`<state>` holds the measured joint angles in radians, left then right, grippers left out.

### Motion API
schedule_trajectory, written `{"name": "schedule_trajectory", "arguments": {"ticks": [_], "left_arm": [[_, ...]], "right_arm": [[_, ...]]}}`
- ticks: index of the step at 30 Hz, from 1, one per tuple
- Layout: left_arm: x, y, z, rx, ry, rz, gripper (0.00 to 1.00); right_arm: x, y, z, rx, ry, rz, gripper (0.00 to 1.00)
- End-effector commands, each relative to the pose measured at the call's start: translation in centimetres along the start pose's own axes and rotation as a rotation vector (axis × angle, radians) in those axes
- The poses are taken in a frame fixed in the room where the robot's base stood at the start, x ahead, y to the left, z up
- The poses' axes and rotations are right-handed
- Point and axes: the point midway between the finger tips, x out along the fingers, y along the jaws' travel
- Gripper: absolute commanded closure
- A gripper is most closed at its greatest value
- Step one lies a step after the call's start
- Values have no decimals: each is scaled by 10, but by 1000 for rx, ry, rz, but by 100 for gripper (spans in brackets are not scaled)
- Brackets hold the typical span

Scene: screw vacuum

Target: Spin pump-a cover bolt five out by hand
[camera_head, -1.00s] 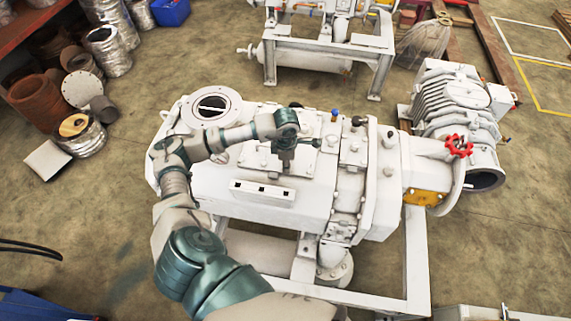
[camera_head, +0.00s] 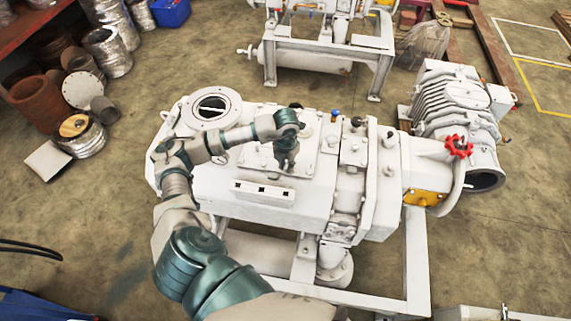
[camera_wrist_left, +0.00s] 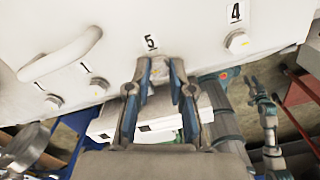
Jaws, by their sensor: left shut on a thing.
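The pump cover (camera_head: 262,160) is the pale plate on top of the white pump. The bolt (camera_wrist_left: 160,68) beside the printed label 5 (camera_wrist_left: 151,43) sits at the cover's edge in the left wrist view. My left gripper (camera_wrist_left: 161,76) comes at it with one finger on each side and is shut on this bolt. The fingers partly hide the bolt, so how far it stands out cannot be told. In the head view my left gripper (camera_head: 287,160) points down at the cover, and the bolt is hidden. My right gripper cannot be made out.
Another bolt (camera_wrist_left: 238,41) sits beside label 4 (camera_wrist_left: 236,13). A curved handle (camera_wrist_left: 62,57) rises from the cover on the left. A red handwheel (camera_head: 459,146) is at the pump's right end. A second pump frame (camera_head: 318,50) stands behind, with open floor between.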

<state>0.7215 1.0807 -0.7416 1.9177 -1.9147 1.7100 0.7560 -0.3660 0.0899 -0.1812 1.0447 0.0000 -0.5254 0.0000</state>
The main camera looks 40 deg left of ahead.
Motion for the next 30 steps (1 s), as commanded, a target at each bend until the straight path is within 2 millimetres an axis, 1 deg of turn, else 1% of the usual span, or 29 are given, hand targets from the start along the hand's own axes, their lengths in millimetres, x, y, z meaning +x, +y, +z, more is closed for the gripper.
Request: {"name": "schedule_trajectory", "arguments": {"ticks": [6, 18, 23, 30], "left_arm": [[1, 0, 0, -205, 0, -3, 100], [2, 1, 0, -579, 0, -1, 100], [2, 1, 0, -705, 0, -1, 100], [2, 1, 0, -840, 0, 0, 100]], "right_arm": [[2, 0, 12, -1, -13, 0, 60], [5, 0, 23, -4, -7, 0, 60], [7, -1, 28, -3, -7, -2, 60], [8, -6, 44, -4, -18, -7, 60]]}}
